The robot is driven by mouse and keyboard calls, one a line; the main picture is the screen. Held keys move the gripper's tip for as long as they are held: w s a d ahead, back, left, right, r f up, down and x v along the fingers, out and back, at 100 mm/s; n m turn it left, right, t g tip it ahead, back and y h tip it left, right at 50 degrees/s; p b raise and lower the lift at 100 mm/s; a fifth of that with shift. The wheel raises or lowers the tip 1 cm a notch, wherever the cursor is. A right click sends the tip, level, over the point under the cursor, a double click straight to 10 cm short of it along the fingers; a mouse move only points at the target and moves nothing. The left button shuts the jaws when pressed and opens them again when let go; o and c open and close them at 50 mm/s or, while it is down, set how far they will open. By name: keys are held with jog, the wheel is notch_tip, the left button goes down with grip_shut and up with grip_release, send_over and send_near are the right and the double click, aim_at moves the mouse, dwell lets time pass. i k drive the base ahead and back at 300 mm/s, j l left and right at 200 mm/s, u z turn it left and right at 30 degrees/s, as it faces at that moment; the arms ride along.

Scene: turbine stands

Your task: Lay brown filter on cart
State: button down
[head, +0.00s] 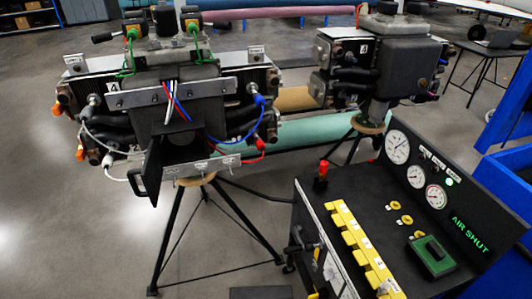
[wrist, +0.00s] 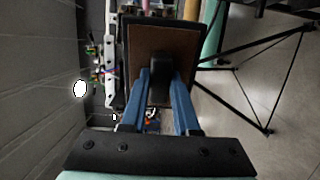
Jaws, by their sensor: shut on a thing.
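In the wrist view, my gripper (wrist: 160,76) has its two blue fingers shut on the dark handle of the brown filter. The filter (wrist: 143,42) is a brown rectangular face in a black frame. It is just beyond my fingertips, and the handle hides part of it. I cannot tell whether it touches the stand beside it. In the head view, the black cart (head: 350,185) stands at the lower right, with gauges and a green "AIR SHUT" display on its back panel.
The near turbine stand (head: 140,98) is at the left, its black handled door (head: 151,165) hanging open. A second stand (head: 395,62) is behind the cart. Yellow blocks (head: 355,243) and a green box (head: 432,257) occupy parts of the cart top. Tripod legs (head: 172,235) spread over the floor.

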aim_at(391, 249)
jog(key=l, duration=2.75)
jog(key=i+l, duration=0.15)
jog(key=i, duration=0.35)
